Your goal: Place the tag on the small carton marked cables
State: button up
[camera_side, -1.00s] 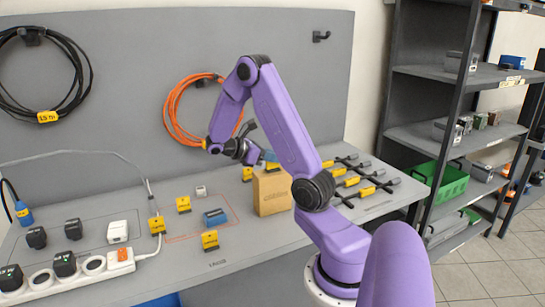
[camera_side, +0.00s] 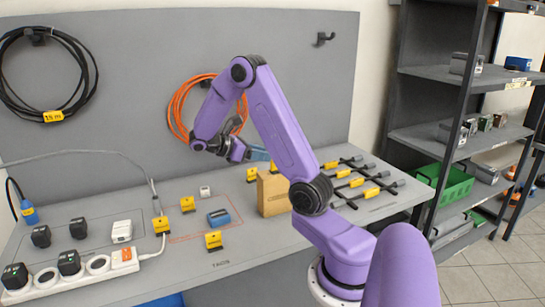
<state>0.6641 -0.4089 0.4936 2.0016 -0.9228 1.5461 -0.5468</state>
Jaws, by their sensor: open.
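The small carton (camera_side: 271,196) is a brown cardboard box standing upright on the grey bench. Its front print is too small to read. Yellow tags with dark bases stand on the bench: one left of the carton (camera_side: 251,174), one farther left (camera_side: 187,204), and one nearer the front edge (camera_side: 213,241). I cannot tell which is the task's tag. My gripper (camera_side: 257,153) is open, above the bench and behind the carton's upper left. My arm link hides part of its tip area. A blue-grey part shows at its end, and I see no tag held in it.
A blue box (camera_side: 218,216) and a small white cube (camera_side: 205,191) lie left of the carton. A white power strip (camera_side: 90,277) with plugs fills the front left. Several yellow-tagged black tools (camera_side: 357,183) lie right. An orange cable coil (camera_side: 183,105) hangs behind my arm.

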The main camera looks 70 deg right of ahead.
jog(key=v, duration=0.6)
jog(key=s+a+f+n+t+y, duration=0.15)
jog(key=a+t, duration=0.25)
jog(key=a, duration=0.5)
jog(key=s+a+f+n+t+y, duration=0.15)
jog(key=a+t, duration=0.25)
jog(key=a, duration=0.6)
jog(key=s+a+t+y, duration=0.1)
jog(key=s+a+y, duration=0.6)
jog(key=s+a, duration=0.5)
jog(key=s+f, duration=0.1)
jog(key=s, duration=0.2)
jog(key=shift+s+n+t, duration=0.25)
jog(key=shift+n+t, duration=0.05)
jog(key=shift+t, duration=0.1)
